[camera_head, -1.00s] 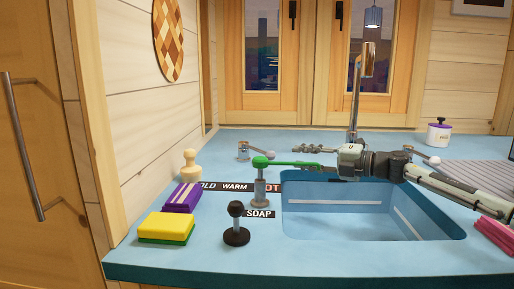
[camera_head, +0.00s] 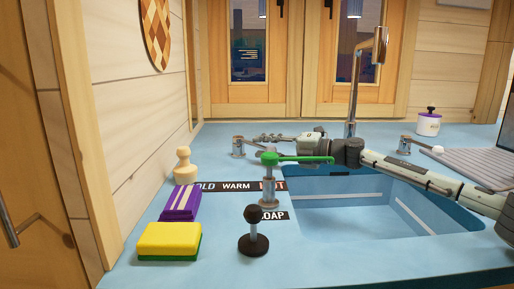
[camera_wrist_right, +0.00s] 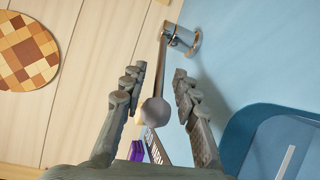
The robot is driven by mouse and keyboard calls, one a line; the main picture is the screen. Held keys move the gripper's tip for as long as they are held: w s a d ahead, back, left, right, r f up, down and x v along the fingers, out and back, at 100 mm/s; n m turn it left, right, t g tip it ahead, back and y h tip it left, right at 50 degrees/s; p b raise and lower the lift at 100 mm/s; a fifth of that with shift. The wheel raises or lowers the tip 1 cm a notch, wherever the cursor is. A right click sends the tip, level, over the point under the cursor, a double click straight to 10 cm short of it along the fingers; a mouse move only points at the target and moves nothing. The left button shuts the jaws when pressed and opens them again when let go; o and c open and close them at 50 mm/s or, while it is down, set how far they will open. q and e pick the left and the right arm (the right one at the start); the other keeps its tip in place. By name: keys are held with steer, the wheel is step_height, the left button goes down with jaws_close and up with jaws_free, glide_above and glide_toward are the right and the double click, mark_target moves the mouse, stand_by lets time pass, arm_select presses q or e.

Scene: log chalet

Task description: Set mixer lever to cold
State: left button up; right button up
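The chrome mixer lever (camera_head: 238,147) stands at the back left of the blue counter, behind the COLD WARM HOT strip (camera_head: 223,187). Its arm points right; its end is partly hidden in the head view. In the right wrist view its grey ball tip (camera_wrist_right: 155,112) lies between the two fingers, with a gap on each side, and its chrome base (camera_wrist_right: 183,40) is beyond the fingertips. My right gripper (camera_head: 272,139) is open, reaching in from the right above the sink; it also shows in the wrist view (camera_wrist_right: 160,85). My left gripper is out of view.
A green lever on a grey post (camera_head: 268,180) stands in front of my right gripper. A black-knobbed dispenser (camera_head: 253,230), yellow sponge (camera_head: 168,240), purple block (camera_head: 180,202) and wooden peg (camera_head: 184,163) are at the left. The sink (camera_head: 390,212) and tall faucet (camera_head: 355,85) are right.

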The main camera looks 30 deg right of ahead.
jaws_close()
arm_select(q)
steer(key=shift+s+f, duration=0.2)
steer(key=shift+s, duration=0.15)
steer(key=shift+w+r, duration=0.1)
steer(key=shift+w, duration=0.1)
